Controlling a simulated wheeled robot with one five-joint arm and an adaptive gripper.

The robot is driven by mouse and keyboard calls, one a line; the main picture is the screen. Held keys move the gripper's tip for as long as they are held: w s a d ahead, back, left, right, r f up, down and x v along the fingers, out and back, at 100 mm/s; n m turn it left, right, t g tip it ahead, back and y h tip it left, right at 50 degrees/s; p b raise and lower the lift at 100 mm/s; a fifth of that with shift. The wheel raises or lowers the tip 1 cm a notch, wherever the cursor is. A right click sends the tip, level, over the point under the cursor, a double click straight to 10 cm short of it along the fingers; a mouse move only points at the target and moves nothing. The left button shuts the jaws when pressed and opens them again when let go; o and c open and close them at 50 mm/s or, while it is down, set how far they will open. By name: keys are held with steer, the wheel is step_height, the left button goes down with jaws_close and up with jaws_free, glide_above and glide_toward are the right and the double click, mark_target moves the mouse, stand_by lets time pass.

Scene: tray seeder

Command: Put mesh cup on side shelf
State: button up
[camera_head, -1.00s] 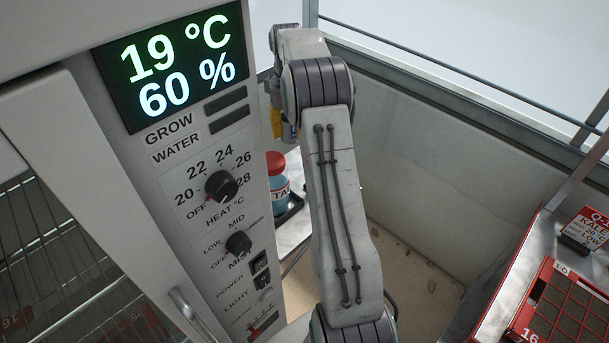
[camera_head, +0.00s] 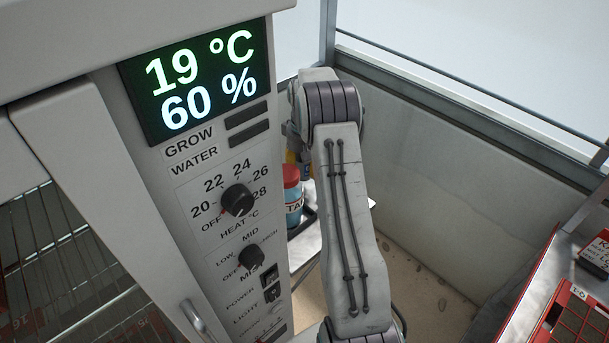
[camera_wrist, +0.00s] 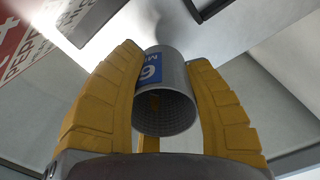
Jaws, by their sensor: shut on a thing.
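In the wrist view my gripper (camera_wrist: 164,88) has its yellow fingers shut on the grey mesh cup (camera_wrist: 178,72). The cup has a blue label with a white 6, and its perforated round end faces the camera. In the head view my arm reaches away along the control cabinet's right side. A small shelf (camera_head: 304,222) shows beside the cabinet, carrying a blue bottle with a red cap (camera_head: 292,197). My arm hides part of that area.
The control cabinet (camera_head: 165,165) with knobs and a display stands close on the left, with wire racks at lower left. A pale wall (camera_head: 440,180) is behind my arm. A red gridded tray (camera_head: 575,318) lies on a metal bench at lower right.

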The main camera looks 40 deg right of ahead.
mark_target(304, 177)
steer(key=shift+f, duration=1.9)
steer(key=shift+f, duration=0.15)
steer(key=o, duration=1.1)
step_height(304, 177, up, 12)
steer(key=b, duration=0.2)
steer(key=shift+r, duration=0.2)
steer(key=shift+r, duration=0.1)
